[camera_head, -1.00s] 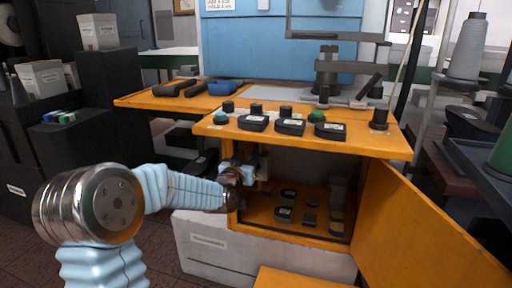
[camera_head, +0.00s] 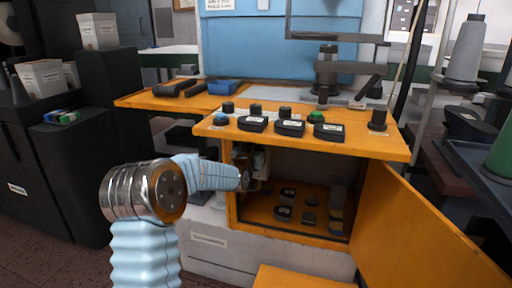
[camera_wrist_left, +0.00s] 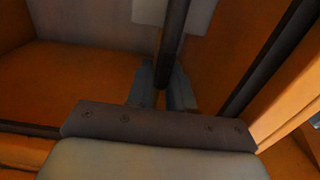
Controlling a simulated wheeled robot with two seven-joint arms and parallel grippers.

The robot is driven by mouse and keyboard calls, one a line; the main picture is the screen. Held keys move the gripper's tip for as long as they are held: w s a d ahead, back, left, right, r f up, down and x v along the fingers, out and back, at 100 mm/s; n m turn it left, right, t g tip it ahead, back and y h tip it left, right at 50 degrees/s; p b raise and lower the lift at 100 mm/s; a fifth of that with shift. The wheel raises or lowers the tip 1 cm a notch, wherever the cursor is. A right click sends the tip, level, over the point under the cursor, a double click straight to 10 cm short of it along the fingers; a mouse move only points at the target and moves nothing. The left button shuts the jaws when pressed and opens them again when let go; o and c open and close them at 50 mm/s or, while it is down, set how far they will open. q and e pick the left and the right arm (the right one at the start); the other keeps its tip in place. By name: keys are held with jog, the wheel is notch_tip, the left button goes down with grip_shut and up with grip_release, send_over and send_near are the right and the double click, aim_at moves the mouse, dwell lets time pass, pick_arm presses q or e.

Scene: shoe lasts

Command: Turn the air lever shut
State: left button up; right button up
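My left arm reaches into the left side of the orange cabinet below the worktop. The left gripper is mostly hidden there in the head view; the wrist view shows its two blue-grey fingers (camera_wrist_left: 161,92) a little apart. A dark upright bar (camera_wrist_left: 172,42), possibly the air lever, comes down to between the fingertips. I cannot tell whether the fingers touch it. A pale fitting (camera_head: 261,160) shows inside the cabinet near the gripper. My right gripper is not in view.
The orange cabinet (camera_head: 300,236) holds several dark items on its floor. Its orange door (camera_head: 415,232) stands open to the right. The worktop (camera_head: 365,146) overhangs the arm, with several black blocks on it. Another dark bar (camera_wrist_left: 270,58) runs right of the fingers.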

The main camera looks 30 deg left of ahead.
pick_arm(q)
grip_shut()
jog(key=shift+d, duration=0.1)
jog(key=w+d+f+m+b, duration=0.2)
jog(key=d+f+m+b, duration=0.3)
jog(key=m, duration=1.3)
jog(key=shift+d+f, duration=1.6)
jog(key=shift+f, duration=0.3)
